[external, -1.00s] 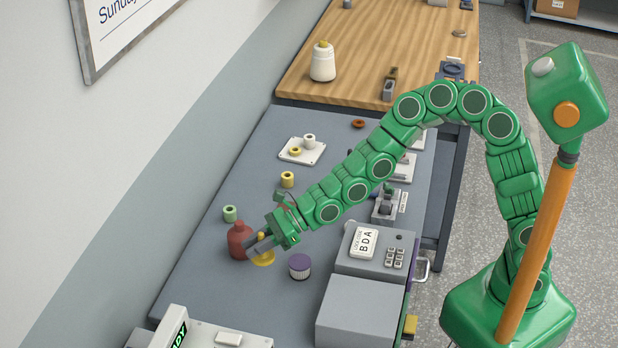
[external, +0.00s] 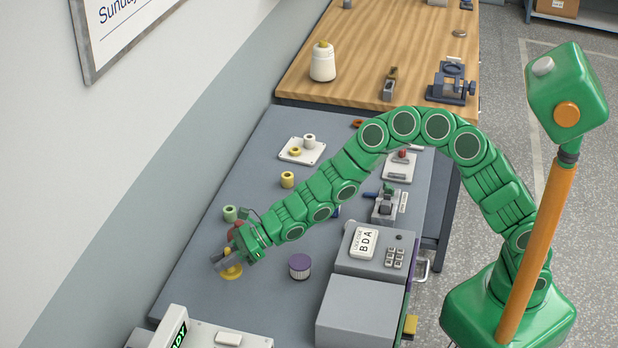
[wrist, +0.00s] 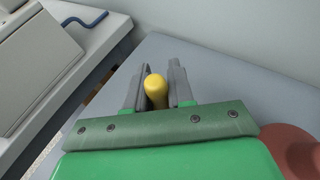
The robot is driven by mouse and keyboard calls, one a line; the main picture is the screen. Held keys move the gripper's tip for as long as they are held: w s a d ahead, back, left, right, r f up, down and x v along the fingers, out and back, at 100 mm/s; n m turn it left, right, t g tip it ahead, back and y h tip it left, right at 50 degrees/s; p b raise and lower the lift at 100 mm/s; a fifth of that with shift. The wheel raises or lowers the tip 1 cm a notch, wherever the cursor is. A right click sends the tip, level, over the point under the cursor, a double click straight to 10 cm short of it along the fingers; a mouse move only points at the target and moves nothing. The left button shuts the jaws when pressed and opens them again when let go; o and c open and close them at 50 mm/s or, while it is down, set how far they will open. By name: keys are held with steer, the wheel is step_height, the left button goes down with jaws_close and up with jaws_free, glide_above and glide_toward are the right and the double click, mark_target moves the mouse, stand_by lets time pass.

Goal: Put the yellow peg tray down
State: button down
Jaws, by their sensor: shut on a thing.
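The yellow peg tray (external: 232,272) is a small round yellow base with an upright peg, near the front left of the grey table in the external view. My gripper (external: 225,259) is shut on its peg. In the wrist view the rounded yellow peg top (wrist: 156,88) sits between the two grey fingers of my gripper (wrist: 160,72); the base is hidden there. I cannot tell whether the base touches the table or hangs just above it.
A red bottle (external: 236,230), mostly hidden, stands close behind my gripper; it also shows in the wrist view (wrist: 300,150). A purple-lidded jar (external: 300,267) stands to the right. A green bobbin (external: 230,213) is farther back. Table ahead of the tray is clear.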

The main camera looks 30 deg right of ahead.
steer(key=shift+w+a+f, duration=0.25)
steer(key=shift+a+f, duration=0.15)
steer(key=shift+f, duration=0.15)
steer(key=shift+w+a+f, duration=0.2)
steer(key=shift+a+f, duration=0.15)
steer(key=shift+f, duration=1.8)
steer(key=c, duration=1)
jaws_free()
steer(key=shift+f, duration=0.1)
steer(key=shift+r, duration=0.2)
steer(key=shift+d+r, duration=0.25)
steer(key=shift+d, duration=0.3)
steer(key=v, duration=1)
steer(key=shift+s+d+r, duration=0.1)
steer(key=shift+d, duration=0.25)
